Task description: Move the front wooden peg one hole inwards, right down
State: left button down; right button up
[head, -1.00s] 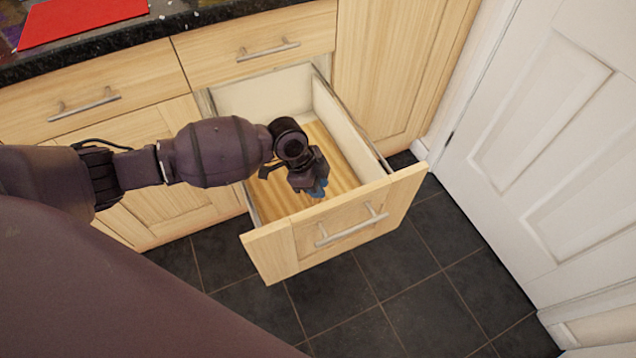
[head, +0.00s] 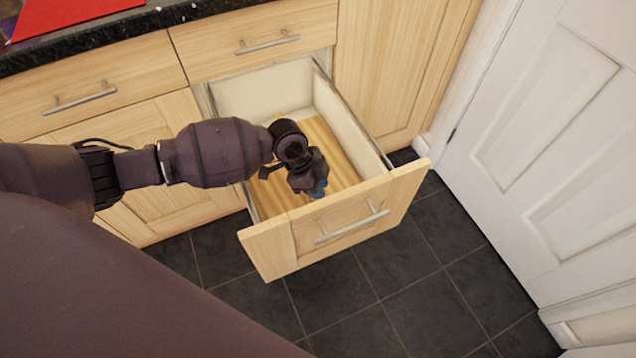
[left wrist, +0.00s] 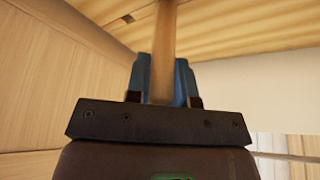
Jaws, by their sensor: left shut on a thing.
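The front wooden peg (left wrist: 163,55) is a plain, light round stick between the blue fingers of my left gripper (left wrist: 162,80) in the left wrist view. The gripper is shut on it. The peg runs up out of the top of that view, so its far end is hidden. One dark hole (left wrist: 127,18) shows in the wooden surface beside the peg. In the head view my left gripper (head: 318,188) is inside the open drawer, near its front panel, and hides the peg. I cannot tell whether the peg sits in a hole. My right gripper is not in view.
The open drawer (head: 345,225) has pale side walls and a striped wooden bottom (head: 335,150). Its front panel is close to my gripper. A dark granite worktop (head: 120,40) with a red sheet (head: 70,15) is at upper left. A white door (head: 550,150) stands at right.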

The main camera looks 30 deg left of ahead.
pick_arm(q)
jog(key=shift+f, duration=0.2)
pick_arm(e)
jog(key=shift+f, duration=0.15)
pick_arm(q)
jog(key=c, duration=0.9)
grip_release()
jog(key=v, duration=0.2)
jog(key=p+v, duration=0.1)
jog(key=v, duration=0.1)
jog(key=shift+w+r, duration=0.1)
jog(key=shift+r, duration=0.3)
jog(key=p+v, duration=0.2)
jog(key=v, duration=0.4)
jog(key=shift+a, duration=0.2)
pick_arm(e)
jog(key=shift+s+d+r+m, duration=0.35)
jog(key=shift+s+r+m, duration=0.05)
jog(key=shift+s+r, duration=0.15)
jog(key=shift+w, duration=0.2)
